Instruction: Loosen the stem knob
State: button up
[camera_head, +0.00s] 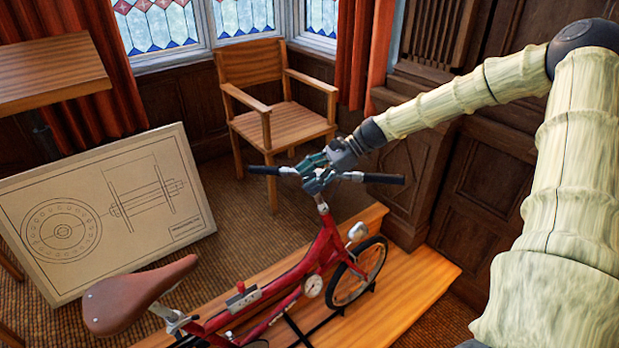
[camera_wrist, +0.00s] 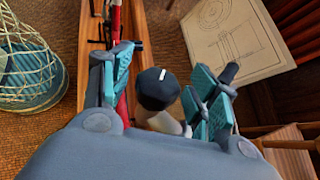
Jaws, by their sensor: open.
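The stem knob (camera_wrist: 158,90) is a dark round cap with a white mark, seen from above in the wrist view. It lies between the two teal-padded fingers of my gripper (camera_head: 314,171), which are open, with space showing on both sides. In the head view my gripper is over the middle of the handlebar (camera_head: 382,178) of a red bicycle (camera_head: 322,247). The knob cannot be made out clearly there, among the fingers. I cannot tell exactly how deep the fingers reach beside it.
The bicycle stands on a wooden platform (camera_head: 425,286), with its brown saddle (camera_head: 132,293) towards the front left. A drawing board (camera_head: 110,210) leans at the left. A wooden armchair (camera_head: 280,122) stands behind the handlebar. A wire basket (camera_wrist: 30,72) shows in the wrist view.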

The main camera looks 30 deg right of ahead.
jog(key=shift+d+r, duration=0.1)
jog(key=v, duration=1.1)
jog(key=shift+s+d+r, duration=0.15)
jog(key=shift+d, duration=0.2)
